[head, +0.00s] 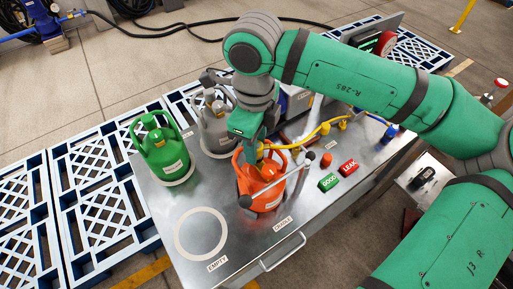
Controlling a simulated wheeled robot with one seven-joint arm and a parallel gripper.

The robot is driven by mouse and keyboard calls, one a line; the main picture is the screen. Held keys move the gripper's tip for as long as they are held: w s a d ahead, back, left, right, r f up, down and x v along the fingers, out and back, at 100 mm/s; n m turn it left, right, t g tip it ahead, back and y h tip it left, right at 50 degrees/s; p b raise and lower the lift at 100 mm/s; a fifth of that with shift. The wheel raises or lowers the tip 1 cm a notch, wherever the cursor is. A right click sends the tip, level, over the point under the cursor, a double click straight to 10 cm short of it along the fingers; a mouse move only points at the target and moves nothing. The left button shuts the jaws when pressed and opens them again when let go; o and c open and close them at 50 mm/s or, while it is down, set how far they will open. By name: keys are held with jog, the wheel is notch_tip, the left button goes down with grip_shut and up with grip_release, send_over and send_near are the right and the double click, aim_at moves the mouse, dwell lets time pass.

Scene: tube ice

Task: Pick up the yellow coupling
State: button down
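A yellow hose (297,144) runs across the metal bench to the top of the orange cylinder (262,187). A small yellow part, which looks like the yellow coupling (263,148), is at the hose end over that cylinder, beside my gripper. My gripper (251,155) points down at the cylinder's top collar. Its fingertips are small and partly hidden by the collar, so I cannot tell if they are open, shut or touching the coupling. Other yellow fittings (325,128) show further along the hose.
A green cylinder (164,158) and a grey cylinder (213,128) stand to the left on the bench (250,235). A metal cradle arm reaches up right of the orange cylinder. The empty ring (201,234) is clear.

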jog(key=shift+r, duration=0.15)
jog(key=shift+r, duration=0.2)
jog(key=r, duration=0.3)
jog(key=shift+s+r, duration=0.1)
jog(key=shift+s, duration=0.15)
jog(key=s+r, duration=0.9)
jog(key=s, duration=0.4)
jog(key=shift+s, duration=0.25)
jog(key=shift+s+a, duration=0.1)
